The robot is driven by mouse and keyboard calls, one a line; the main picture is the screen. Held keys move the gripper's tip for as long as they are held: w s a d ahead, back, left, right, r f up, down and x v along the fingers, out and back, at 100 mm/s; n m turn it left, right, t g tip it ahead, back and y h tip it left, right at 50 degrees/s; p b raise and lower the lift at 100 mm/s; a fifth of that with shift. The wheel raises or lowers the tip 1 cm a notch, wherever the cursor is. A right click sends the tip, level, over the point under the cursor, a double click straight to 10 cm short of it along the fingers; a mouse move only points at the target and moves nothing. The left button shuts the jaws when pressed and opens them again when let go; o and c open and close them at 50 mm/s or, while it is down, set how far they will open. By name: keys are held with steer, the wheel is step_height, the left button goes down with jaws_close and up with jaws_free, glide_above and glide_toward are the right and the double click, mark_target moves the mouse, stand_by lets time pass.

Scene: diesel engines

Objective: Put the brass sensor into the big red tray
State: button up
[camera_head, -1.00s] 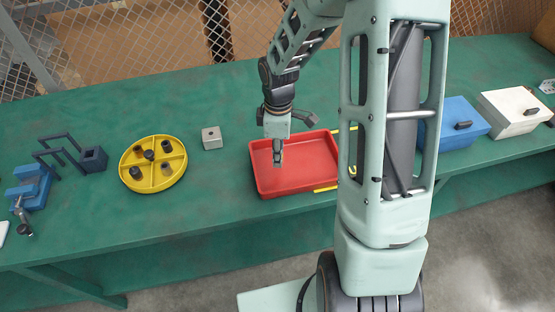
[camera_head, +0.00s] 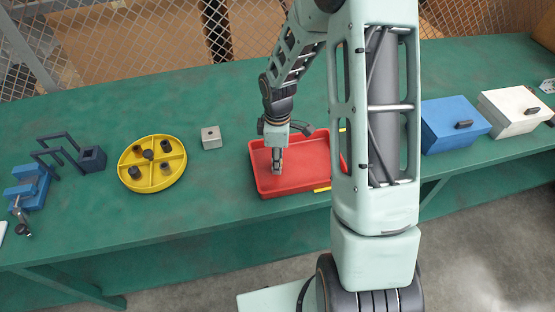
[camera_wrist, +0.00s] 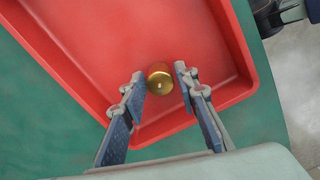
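The brass sensor (camera_wrist: 160,80) is a small round gold-coloured piece, seen in the wrist view between the two fingertips. The tray's red floor (camera_wrist: 120,50) and walls fill much of the wrist view. The frames do not clearly show whether the sensor touches the floor. My arm hides the tray's right end.
A yellow divided dish (camera_head: 152,164) with several dark cylinders stands left, beside a small grey block (camera_head: 211,138). Blue fixtures (camera_head: 92,158) stand at the far left. A blue box (camera_head: 452,125) and a white box (camera_head: 511,112) stand right. The green bench (camera_head: 215,185) is clear left of the tray.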

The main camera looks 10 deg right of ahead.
steer(key=shift+o, duration=0.8)
steer(key=shift+r, duration=0.1)
steer(key=shift+r, duration=0.2)
step_height(320, 180, up, 12)
steer(key=p, duration=0.1)
